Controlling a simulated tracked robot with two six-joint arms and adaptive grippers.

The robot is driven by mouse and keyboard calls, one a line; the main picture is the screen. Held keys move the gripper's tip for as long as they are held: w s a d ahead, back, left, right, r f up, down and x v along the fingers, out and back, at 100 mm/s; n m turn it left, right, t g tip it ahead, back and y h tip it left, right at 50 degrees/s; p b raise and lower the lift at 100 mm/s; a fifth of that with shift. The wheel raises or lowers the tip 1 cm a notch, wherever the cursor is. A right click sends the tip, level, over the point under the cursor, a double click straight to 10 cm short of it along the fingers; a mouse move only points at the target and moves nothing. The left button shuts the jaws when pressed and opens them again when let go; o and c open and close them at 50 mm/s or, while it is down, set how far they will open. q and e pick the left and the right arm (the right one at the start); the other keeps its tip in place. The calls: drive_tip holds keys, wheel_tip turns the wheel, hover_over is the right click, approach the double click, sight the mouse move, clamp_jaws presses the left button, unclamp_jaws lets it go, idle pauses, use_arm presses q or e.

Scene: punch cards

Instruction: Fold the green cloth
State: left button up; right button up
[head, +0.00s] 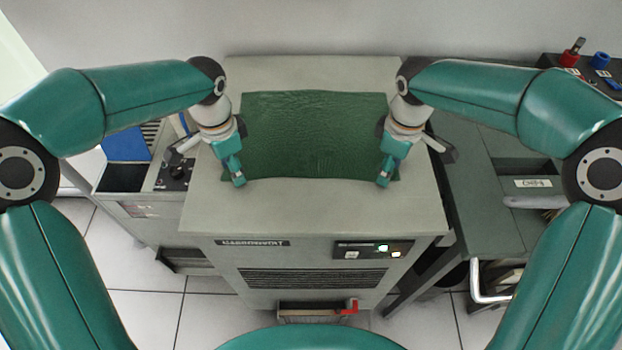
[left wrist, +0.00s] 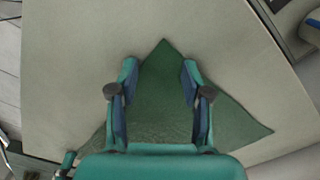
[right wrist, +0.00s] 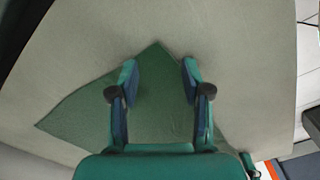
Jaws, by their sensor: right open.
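The green cloth (head: 315,130) lies spread flat on top of a grey cabinet (head: 310,205). My left gripper (head: 239,182) is over the cloth's near left corner. In the left wrist view that corner of the cloth (left wrist: 163,85) points up between the parted fingers (left wrist: 158,78), which are open. My right gripper (head: 384,182) is over the near right corner. In the right wrist view that corner of the cloth (right wrist: 155,85) lies between the open fingers (right wrist: 158,78). Whether either gripper touches the cloth cannot be told. My grippers hide the cloth's near side edges in part.
The cabinet's near edge is bare in front of the cloth. A lower unit with a black knob (head: 176,172) stands at left. A dark green desk (head: 490,170) stands at right, with a rack holding a red-based tool (head: 570,58) and a blue item (head: 600,60) behind it.

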use_arm(q)
drive_tip(key=shift+c, duration=0.2)
use_arm(e)
drive_tip(key=shift+f, duration=0.1)
drive_tip(key=shift+c, duration=0.2)
use_arm(q)
drive_tip(key=shift+s+f, duration=0.1)
clamp_jaws()
use_arm(e)
drive_tip(key=shift+s+f, duration=0.1)
clamp_jaws()
use_arm(q)
drive_tip(key=shift+s, duration=0.1)
use_arm(e)
drive_tip(key=shift+s+f, duration=0.1)
drive_tip(key=shift+s, duration=0.05)
idle(0.6)
